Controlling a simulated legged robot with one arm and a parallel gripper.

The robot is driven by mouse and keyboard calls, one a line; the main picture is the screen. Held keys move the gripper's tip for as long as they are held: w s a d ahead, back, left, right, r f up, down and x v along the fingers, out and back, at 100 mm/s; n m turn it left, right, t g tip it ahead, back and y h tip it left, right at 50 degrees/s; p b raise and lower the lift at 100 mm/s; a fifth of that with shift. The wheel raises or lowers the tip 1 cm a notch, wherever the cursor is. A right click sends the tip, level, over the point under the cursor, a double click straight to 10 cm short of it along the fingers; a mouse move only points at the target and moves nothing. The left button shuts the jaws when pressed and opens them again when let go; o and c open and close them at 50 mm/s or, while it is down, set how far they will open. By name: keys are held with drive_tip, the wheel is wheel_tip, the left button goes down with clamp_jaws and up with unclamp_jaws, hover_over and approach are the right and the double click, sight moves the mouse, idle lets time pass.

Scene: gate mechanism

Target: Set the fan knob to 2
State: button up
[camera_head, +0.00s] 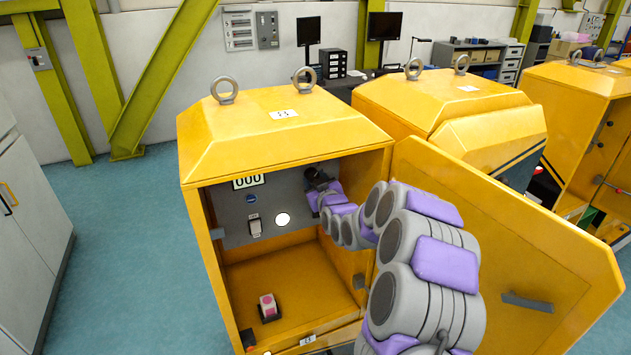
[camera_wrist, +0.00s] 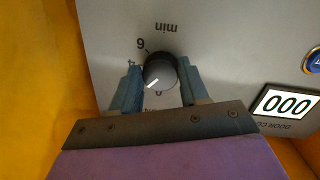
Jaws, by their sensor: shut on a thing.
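The dark round knob (camera_wrist: 160,71) sits on the grey panel (camera_wrist: 225,40) in the wrist view. Its white pointer mark points to the lower left. Printed marks around it appear upside down, with "min" above it and partly hidden digits beside and below. My gripper (camera_wrist: 158,84) has its two blue-grey fingers on either side of the knob, shut on it. In the head view my gripper (camera_head: 318,180) is at the upper right of the panel inside the yellow cabinet, and the arm hides most of the knob area.
A "000" display (camera_head: 248,182), a blue button (camera_head: 253,197), a switch (camera_head: 255,228) and a white round light (camera_head: 283,219) are on the panel. A pink-button box (camera_head: 267,307) is on the cabinet floor. The open yellow door (camera_head: 510,245) stands right of my arm.

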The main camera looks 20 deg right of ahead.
drive_tip(key=shift+m, duration=0.5)
drive_tip(key=o, duration=1.1)
drive_tip(key=shift+c, duration=0.2)
drive_tip(key=s+a+r+b, duration=0.1)
drive_tip(key=s+b, duration=0.6)
drive_tip(key=s, duration=1)
drive_tip(key=shift+r, duration=0.15)
drive_tip(key=shift+a, duration=0.15)
